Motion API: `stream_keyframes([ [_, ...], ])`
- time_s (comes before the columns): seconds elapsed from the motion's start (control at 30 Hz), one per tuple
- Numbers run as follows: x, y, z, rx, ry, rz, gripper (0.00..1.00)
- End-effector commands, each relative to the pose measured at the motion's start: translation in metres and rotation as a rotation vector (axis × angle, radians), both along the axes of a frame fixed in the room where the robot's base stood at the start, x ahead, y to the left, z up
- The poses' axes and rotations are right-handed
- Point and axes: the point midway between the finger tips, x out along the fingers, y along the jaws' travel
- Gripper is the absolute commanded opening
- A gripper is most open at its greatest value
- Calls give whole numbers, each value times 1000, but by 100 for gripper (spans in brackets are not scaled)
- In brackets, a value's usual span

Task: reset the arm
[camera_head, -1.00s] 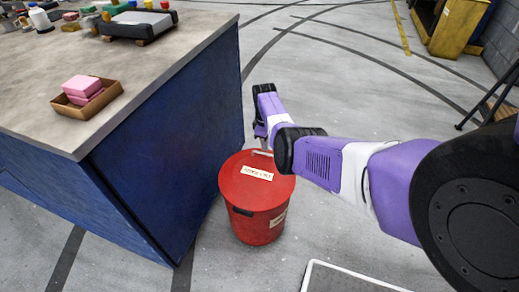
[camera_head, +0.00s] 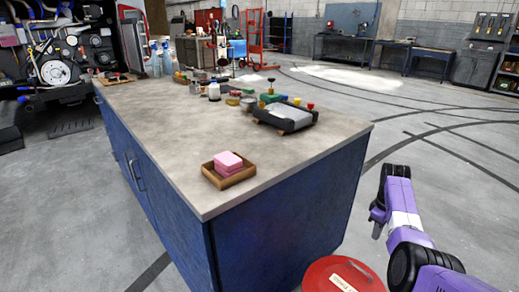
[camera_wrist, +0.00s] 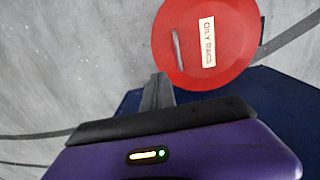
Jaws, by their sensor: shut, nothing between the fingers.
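My gripper (camera_head: 377,228) hangs at the end of my purple and white arm, to the right of the blue workbench, at the lower right of the head view. It is shut and empty. In the wrist view its dark fingers (camera_wrist: 157,91) are together, with the red bin beyond them. The round red bin (camera_head: 318,280) stands beside the bench, cut off by the bottom edge of the head view. Its lid (camera_wrist: 235,70) is on, with a handle and a pale label. The gripper appears above and apart from the bin.
The blue workbench (camera_head: 285,225) fills the middle of the head view. On its top are a wooden tray (camera_head: 228,180) with pink blocks, a dark tray-like unit (camera_head: 285,117) and several bottles and jars. Open floor (camera_head: 440,160) lies to the right, with benches along the far wall.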

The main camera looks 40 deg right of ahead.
Motion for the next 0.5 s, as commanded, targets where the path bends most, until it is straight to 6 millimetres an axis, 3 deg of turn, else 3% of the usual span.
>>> stream_keyframes([
  [0.17, 4, -6, 0, -24, -18, -44, 0],
  [0.27, 17, -25, 8, -99, -81, -108, 0],
  [0.5, 48, -81, 51, -350, -314, -268, 0],
])
